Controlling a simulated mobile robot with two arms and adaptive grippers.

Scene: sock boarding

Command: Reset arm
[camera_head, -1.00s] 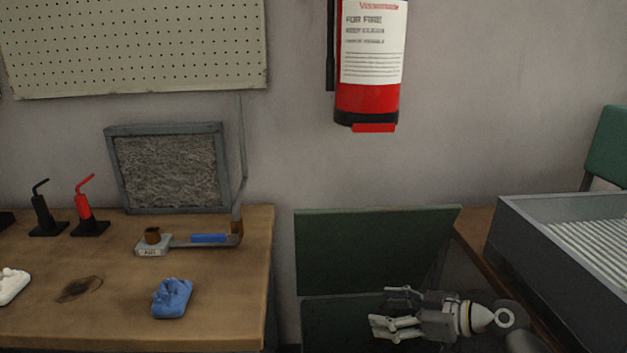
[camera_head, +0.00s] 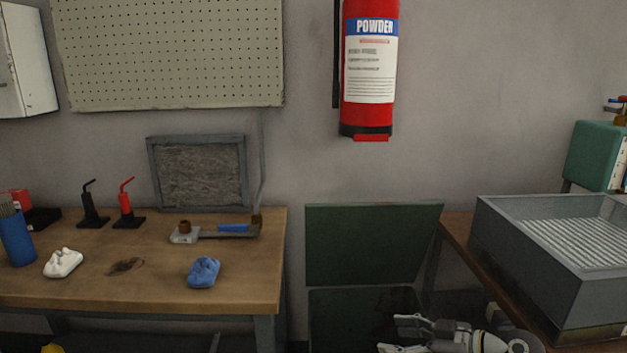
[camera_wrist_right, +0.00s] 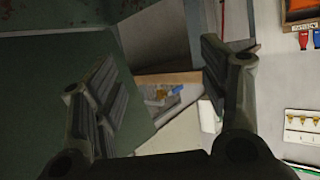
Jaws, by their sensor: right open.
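My right gripper (camera_head: 400,335) is low at the bottom edge of the head view, in front of the dark green open box (camera_head: 372,245) between the two tables. Its fingers point left. In the right wrist view its two fingers (camera_wrist_right: 165,95) stand wide apart with nothing between them. My left gripper is not in view. A blue crumpled sock-like item (camera_head: 204,272) and a white one (camera_head: 63,263) lie on the wooden table (camera_head: 150,295), well left of my right gripper.
A grey ridged metal tray (camera_head: 530,245) stands on the right table. A fire extinguisher (camera_head: 369,70) hangs on the wall. Black and red bent-handled tools, a blue cup (camera_head: 15,236) and a framed grey panel (camera_head: 200,172) are on the left table. A gap separates the tables.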

